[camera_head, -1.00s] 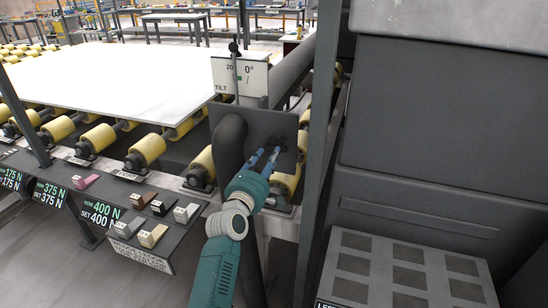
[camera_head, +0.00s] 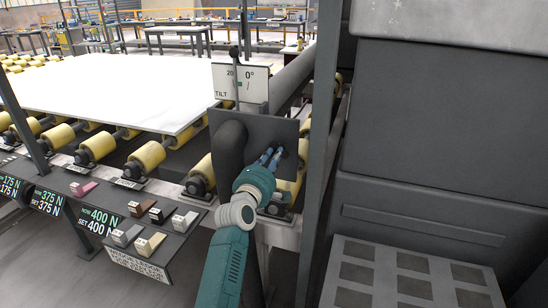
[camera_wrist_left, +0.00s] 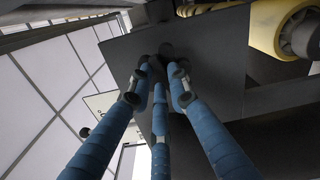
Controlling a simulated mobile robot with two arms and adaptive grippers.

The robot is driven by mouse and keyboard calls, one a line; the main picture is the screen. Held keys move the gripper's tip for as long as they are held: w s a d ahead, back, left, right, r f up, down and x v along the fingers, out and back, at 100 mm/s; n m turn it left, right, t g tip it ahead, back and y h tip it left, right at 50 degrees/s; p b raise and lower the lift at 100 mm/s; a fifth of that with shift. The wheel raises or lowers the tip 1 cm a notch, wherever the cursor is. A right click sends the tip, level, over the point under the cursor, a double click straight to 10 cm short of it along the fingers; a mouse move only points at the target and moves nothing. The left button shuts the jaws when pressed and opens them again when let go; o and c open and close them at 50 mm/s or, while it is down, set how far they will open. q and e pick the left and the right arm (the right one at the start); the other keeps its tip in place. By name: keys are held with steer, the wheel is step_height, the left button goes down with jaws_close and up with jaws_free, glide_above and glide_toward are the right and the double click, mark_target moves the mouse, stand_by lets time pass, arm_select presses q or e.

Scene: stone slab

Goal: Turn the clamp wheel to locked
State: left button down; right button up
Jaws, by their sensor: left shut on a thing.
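My left gripper (camera_head: 271,157) reaches up to a dark upright panel (camera_head: 232,122) under the tilt sign. Its blue fingers are shut on a small dark part on the panel's face, apparently the clamp wheel. In the left wrist view the blue fingertips (camera_wrist_left: 160,72) close around this dark clamp wheel (camera_wrist_left: 166,48), which is mostly hidden by the fingers. I cannot make out the wheel's rim or any locked mark. My right gripper is not in view.
A white tilt sign (camera_head: 254,82) with a thin lever stands above the panel. A white slab (camera_head: 110,90) lies on yellow rollers (camera_head: 146,157). A sloped console (camera_head: 150,240) with several blocks is at lower left. A dark post (camera_head: 320,150) stands close right of the gripper.

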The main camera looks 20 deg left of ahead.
arm_select(q)
steer(key=shift+d+f+m+p, duration=0.15)
steer(key=shift+m+p, duration=0.75)
steer(key=shift+m, duration=2.45)
steer(key=shift+f+m+p, duration=0.2)
steer(key=shift+m+p, duration=0.7)
steer(key=shift+m, duration=2.4)
steer(key=shift+d+f+m+p, duration=0.15)
steer(key=shift+m+p, duration=0.75)
steer(key=shift+m, duration=2.45)
steer(key=shift+a+f, duration=0.1)
steer(key=c, duration=1.6)
jaws_free()
steer(key=shift+c, duration=0.2)
steer(key=s, duration=1.2)
steer(key=shift+a, duration=0.2)
